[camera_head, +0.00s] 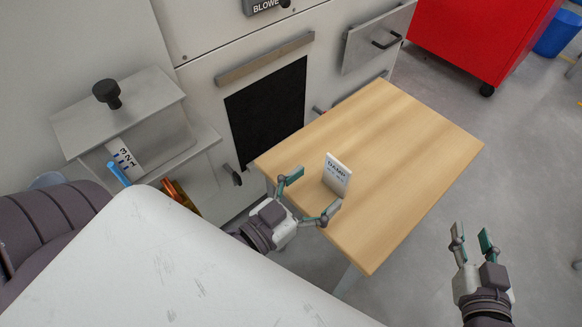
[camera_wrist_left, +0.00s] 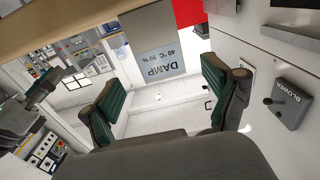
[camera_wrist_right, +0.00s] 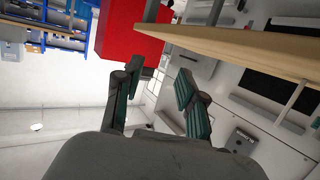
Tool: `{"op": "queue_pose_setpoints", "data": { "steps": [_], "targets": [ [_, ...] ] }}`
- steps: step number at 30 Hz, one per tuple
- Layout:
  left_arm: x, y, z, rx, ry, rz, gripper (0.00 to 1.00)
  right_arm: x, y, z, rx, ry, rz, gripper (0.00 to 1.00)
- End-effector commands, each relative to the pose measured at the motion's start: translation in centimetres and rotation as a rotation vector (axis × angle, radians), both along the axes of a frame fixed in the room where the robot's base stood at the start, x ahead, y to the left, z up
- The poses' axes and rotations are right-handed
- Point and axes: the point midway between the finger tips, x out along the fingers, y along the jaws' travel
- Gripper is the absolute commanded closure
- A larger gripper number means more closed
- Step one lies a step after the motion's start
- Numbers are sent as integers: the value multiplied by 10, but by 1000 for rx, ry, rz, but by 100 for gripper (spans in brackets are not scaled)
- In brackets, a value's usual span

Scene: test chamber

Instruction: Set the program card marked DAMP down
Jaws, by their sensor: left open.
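The program card (camera_head: 337,175), white and marked DAMP, stands upright on the wooden table near its front left edge. It also shows upside down in the left wrist view (camera_wrist_left: 165,62), with its printed face towards me and its base at the tabletop. My left gripper (camera_head: 312,194) is open. Its fingers are spread to either side just short of the card, with a clear gap and nothing between them. My right gripper (camera_head: 471,236) is open and empty, off the table to the right over the floor.
The rest of the wooden table (camera_head: 400,140) is bare. Behind it stands a pale cabinet with a dark panel (camera_head: 268,105) and a BLOWER switch plate (camera_wrist_left: 288,103). A red cabinet (camera_head: 480,35) stands at the back right. A white scuffed surface (camera_head: 170,265) fills the lower left.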

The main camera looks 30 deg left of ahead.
Motion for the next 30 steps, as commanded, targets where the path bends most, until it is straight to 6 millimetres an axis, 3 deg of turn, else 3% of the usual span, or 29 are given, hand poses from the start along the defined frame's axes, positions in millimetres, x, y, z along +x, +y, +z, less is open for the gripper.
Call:
{"op": "queue_pose_setpoints", "data": {
  "steps": [6,12,30],
  "targets": [
    [-34,11,-3,0,5,4,12,10,9,35,55,-217,15,60],
    [-53,17,-1,-1,3,1,12,12,12,54,81,-319,21,60],
    [-61,19,0,2,-2,0,12,12,13,62,92,-359,23,60]
  ]
}}
